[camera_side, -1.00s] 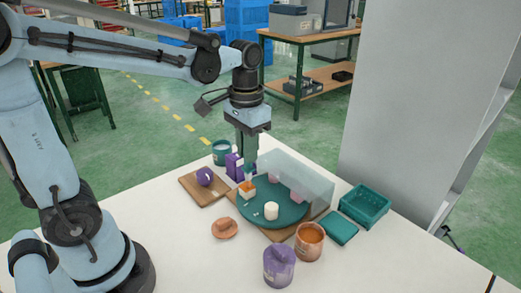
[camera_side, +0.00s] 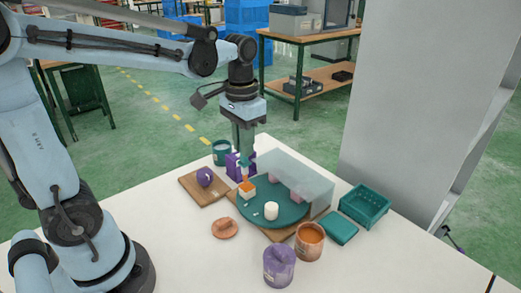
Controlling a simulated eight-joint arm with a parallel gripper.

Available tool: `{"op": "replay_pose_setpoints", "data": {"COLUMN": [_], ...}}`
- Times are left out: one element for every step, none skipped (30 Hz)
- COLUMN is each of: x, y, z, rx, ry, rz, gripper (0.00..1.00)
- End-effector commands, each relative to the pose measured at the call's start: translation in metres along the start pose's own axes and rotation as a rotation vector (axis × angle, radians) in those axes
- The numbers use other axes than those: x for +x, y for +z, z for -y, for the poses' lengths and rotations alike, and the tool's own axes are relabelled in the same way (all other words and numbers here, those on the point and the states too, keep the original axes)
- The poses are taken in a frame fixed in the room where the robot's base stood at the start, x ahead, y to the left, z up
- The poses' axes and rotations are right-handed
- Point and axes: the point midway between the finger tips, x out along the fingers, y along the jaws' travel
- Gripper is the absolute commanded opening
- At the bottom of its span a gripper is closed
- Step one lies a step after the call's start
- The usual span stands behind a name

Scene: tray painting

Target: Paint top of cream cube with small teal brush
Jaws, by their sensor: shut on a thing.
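The cream cube (camera_side: 247,192) stands on the left part of a round teal tray, with orange on its top face. My gripper (camera_side: 243,150) points down above the cube and is shut on the small teal brush (camera_side: 244,161). The brush hangs roughly upright with an orange tip just above the cube's top; whether it touches cannot be told. Its upper part is hidden between the fingers.
The round teal tray (camera_side: 284,216) also bears a cream cylinder (camera_side: 271,211) and pink pieces behind a clear screen (camera_side: 305,182). A purple box (camera_side: 231,166) stands close behind the brush. An orange pot (camera_side: 309,241) and purple pot (camera_side: 279,265) stand in front.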

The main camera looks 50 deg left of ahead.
Motion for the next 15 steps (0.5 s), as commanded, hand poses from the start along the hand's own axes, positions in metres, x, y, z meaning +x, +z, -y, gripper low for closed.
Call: {"op": "replay_pose_setpoints", "data": {"x": [-0.005,-0.007,-0.01,-0.013,-0.015,-0.019,-0.021,-0.024,-0.027,-0.029,-0.032,-0.035,-0.037,-0.04,-0.043], "y": [0.0,0.0,0.0,0.0,0.001,0.001,0.0,0.0,0.0,0.0,0.0,0.0,0.0,0.001,0.0], "z": [0.0,0.0,0.0,0.0,0.0,0.0,0.0,0.0,0.0,0.0,0.0,0.0,0.0,0.0,0.0], "rx": [0.0,0.0,0.0,0.0,0.0,0.0,0.0,0.0,0.0,0.0,0.0,0.0,0.0,0.0,0.0], "ry": [0.0,0.0,0.0,0.0,0.0,0.0,0.0,0.0,0.0,0.0,0.0,0.0,0.0,0.0,0.0], "rz": [0.0,0.0,0.0,0.0,0.0,0.0,0.0,0.0,0.0,0.0,0.0,0.0,0.0,0.0,0.0], "gripper": [0.0,0.0,0.0,0.0,0.0,0.0,0.0,0.0,0.0,0.0,0.0,0.0,0.0,0.0,0.0]}}
